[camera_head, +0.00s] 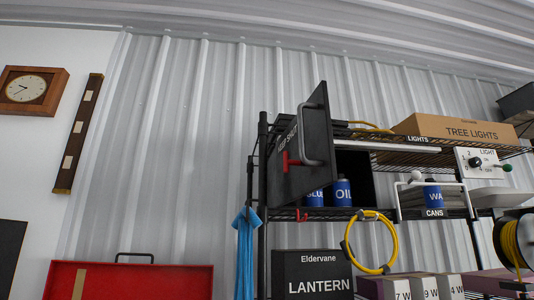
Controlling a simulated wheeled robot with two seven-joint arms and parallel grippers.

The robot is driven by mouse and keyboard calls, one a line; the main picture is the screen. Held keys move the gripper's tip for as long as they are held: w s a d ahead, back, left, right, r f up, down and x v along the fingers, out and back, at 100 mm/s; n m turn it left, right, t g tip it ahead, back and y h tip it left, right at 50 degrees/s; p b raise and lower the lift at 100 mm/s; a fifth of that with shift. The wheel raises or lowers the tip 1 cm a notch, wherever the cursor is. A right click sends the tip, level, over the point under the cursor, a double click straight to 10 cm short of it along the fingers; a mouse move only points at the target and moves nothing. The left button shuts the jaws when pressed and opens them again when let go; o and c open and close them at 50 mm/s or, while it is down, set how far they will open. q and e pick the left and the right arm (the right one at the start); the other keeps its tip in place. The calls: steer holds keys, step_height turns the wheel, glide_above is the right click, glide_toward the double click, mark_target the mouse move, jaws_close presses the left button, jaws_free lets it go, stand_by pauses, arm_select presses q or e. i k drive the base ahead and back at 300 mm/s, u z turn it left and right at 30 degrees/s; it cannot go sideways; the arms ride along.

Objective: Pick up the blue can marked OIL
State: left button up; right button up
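The blue can marked OIL (342,192) has a dark top and stands upright inside a dark open compartment (357,172) on the black wire shelving. The open door (302,125), lettered "KEEP SHUT" in part, is at its left. A second blue can (314,198) stands just left of it, partly hidden by the door, its label only partly readable. A third blue can marked "WA" (432,196) stands farther right behind a white wire holder labelled CANS. Neither of my grippers is in view.
The door carries a grey handle (314,148) and a red latch (288,162). A yellow cable loop (394,243) hangs below the shelf edge. A LANTERN box (312,272) stands beneath. A blue cloth (245,255) hangs left. A red toolbox (150,283) is at lower left.

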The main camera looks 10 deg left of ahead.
mark_target(342, 190)
steer(key=u, duration=2.6)
steer(key=k, duration=1.3)
steer(key=z, duration=2.1)
